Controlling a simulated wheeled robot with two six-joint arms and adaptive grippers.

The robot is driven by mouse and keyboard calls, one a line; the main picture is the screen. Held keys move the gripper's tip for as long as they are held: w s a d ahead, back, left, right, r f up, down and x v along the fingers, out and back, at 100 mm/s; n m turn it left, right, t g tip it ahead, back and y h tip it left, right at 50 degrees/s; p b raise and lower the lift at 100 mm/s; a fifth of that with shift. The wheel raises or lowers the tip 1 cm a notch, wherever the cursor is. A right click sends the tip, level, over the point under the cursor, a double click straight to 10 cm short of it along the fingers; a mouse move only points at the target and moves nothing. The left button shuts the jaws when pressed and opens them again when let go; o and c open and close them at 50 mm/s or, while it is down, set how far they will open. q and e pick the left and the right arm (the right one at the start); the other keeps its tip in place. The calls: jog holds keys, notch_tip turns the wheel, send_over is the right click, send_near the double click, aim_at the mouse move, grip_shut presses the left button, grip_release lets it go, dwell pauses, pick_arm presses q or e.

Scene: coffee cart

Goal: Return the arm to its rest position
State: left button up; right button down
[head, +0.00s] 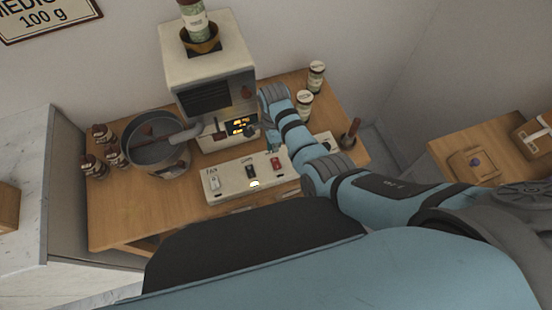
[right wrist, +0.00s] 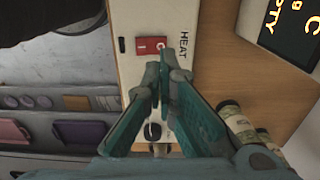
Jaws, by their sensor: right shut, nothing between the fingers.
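My right arm (head: 385,195) comes in from the right in the head view and reaches over the cart table. My right gripper (head: 270,141) is small there and partly hidden by the wrist, near the back edge of the white switch panel (head: 230,184). In the right wrist view the teal fingers of the right gripper (right wrist: 161,72) are shut with nothing between them. They lie in front of the panel, just below the red switch (right wrist: 150,46) marked HEAT. Whether they touch the panel is unclear. My left gripper is not in view.
A white roaster (head: 215,65) with a lit display stands behind the panel. A metal bin (head: 158,150) and several small bottles (head: 103,132) are at left. Jars (head: 304,103) stand beyond my wrist. A lower wooden surface (head: 500,140) holds boxes at right.

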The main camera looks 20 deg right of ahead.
jog(key=shift+d+f, duration=0.1)
jog(key=shift+f, duration=0.1)
jog(key=s+d+f+n, duration=0.2)
jog(key=s+d, duration=0.1)
jog(key=shift+s+d+t, duration=0.15)
jog(key=shift+d+t, duration=0.05)
jog(key=shift+t, duration=0.1)
jog(key=s+d+r+n+t, duration=0.1)
jog(key=s+d+r+n, duration=0.2)
jog(key=s+n, duration=0.3)
jog(key=s+d+r+n+t+h, duration=0.1)
jog(key=s+d+r+n, duration=0.2)
jog(key=s+n, duration=0.35)
jog(key=s+d+r+n+t, duration=0.1)
jog(key=s+d+r+n, duration=0.25)
jog(key=s, duration=0.45)
notch_tip(320, 180, down, 22)
jog(key=s+d+g+b, duration=0.1)
jog(key=s+d+b, duration=0.1)
jog(key=b, duration=0.1)
jog(key=s+f+g+b, duration=0.1)
jog(key=s+f+b, duration=0.1)
jog(key=s+f, duration=1.2)
jog(key=shift+d+f+b, duration=0.15)
jog(key=shift+f+b, duration=0.15)
jog(key=shift+f, duration=0.5)
